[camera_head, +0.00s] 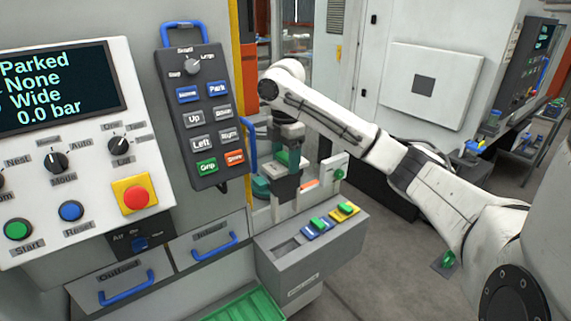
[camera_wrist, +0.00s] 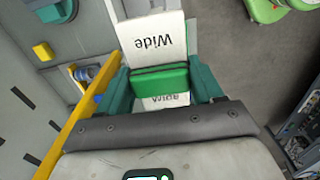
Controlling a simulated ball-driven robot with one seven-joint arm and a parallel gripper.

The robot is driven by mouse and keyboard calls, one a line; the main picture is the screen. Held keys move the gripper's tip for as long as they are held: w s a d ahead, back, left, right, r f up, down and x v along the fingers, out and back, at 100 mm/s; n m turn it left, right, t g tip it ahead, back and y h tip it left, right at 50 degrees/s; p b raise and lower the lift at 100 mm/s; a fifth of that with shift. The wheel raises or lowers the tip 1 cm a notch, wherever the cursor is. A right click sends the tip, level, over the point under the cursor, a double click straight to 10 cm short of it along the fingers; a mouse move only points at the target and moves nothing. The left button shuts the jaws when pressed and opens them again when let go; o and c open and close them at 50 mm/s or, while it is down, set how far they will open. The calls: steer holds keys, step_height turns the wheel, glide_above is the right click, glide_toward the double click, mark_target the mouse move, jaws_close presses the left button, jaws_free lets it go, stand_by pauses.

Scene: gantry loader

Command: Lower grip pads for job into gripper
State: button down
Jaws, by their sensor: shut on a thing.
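Whether both faces belong to the held pad piece is not clear. The underside of the piece is hidden. The pad box (camera_head: 290,265) has an empty dark slot on its left, then a blue pad (camera_head: 316,226) and a yellow pad (camera_head: 346,211), both with green grips. The screen (camera_head: 58,88) reads Parked, None, Wide, 0.0 bar.
A pendant (camera_head: 200,120) with several buttons hangs beside the control panel (camera_head: 100,190). Drawers with blue handles (camera_head: 126,288) and a green crate (camera_head: 240,305) are below. A white bracket (camera_head: 335,168) stands close to my gripper's right.

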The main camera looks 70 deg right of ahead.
step_height(320, 180, up, 15)
stand_by(1.6)
